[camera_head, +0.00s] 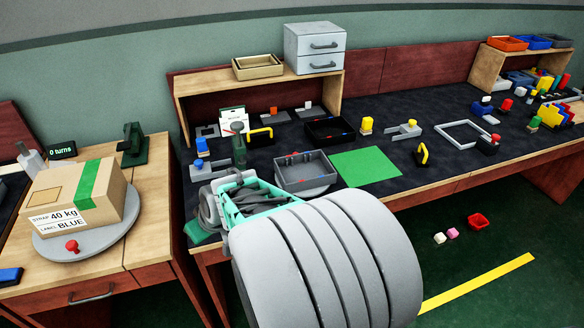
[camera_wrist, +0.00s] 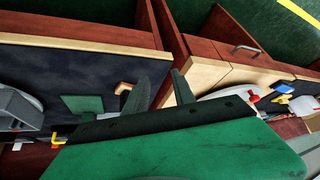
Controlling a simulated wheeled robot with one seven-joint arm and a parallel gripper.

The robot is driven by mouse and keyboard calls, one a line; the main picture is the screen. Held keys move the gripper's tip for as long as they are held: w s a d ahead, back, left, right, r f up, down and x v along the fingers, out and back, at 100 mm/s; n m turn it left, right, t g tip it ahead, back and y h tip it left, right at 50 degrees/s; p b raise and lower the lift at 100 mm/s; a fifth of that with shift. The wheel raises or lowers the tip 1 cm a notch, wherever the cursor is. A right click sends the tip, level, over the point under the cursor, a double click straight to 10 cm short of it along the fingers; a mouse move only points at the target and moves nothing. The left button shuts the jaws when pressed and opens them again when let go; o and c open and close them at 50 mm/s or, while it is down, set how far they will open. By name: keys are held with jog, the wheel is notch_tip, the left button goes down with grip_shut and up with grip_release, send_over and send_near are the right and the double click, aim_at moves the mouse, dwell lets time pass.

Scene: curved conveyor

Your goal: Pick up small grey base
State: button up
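Several small grey bases lie on the dark bench mat in the head view, and I cannot tell which one the task means. One flat base (camera_head: 208,131) is at the back left, and one with a blue part (camera_head: 202,148) is in front of it. Two flat plates (camera_head: 275,115) (camera_head: 306,112) with red and white knobs are under the shelf. In the head view my arm hides part of the bench's front.
A grey tray (camera_head: 280,184), a black tray (camera_head: 312,139) and a green mat (camera_head: 366,167) occupy the middle bench. A cardboard box (camera_head: 106,207) sits on a round turntable (camera_head: 48,246) at left. A wooden shelf (camera_head: 180,100) stands behind.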

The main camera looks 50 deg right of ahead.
aim_at(279, 171)
jog(key=w+d, duration=0.1)
jog(key=d, duration=0.2)
jog(key=w+d+m+t, duration=0.1)
jog(key=d, duration=0.2)
jog(key=d+t+h, duration=0.1)
jog(key=d, duration=0.2)
jog(key=shift+w+d+f+m+p, duration=0.1)
jog(key=shift+w+d+m+p, duration=0.2)
jog(key=shift+w+d+p, duration=0.1)
jog(key=shift+m+t+h, duration=0.6)
jog(key=shift+t+h, duration=0.3)
jog(key=d, duration=0.7)
jog(key=shift+d+p, duration=0.2)
jog(key=shift+p, duration=0.15)
jog(key=s+d+r+m+t+h, duration=0.1)
jog(key=s+d+m+h, duration=0.25)
jog(key=d, duration=0.85)
jog(key=shift+n+h, duration=0.35)
jog(key=shift+h, duration=0.1)
jog(key=x, duration=0.2)
jog(key=f+p+x, duration=0.1)
jog(key=x, duration=0.3)
jog(key=shift+s+d+f, duration=0.15)
jog(key=shift+s+f, duration=0.05)
jog(key=shift+f, duration=0.05)
jog(key=shift+w+d+f, duration=0.1)
jog(key=shift+w+d, duration=0.05)
jog(key=shift+w, duration=0.1)
jog(key=shift+t, duration=0.3)
jog(key=shift+c, duration=0.5)
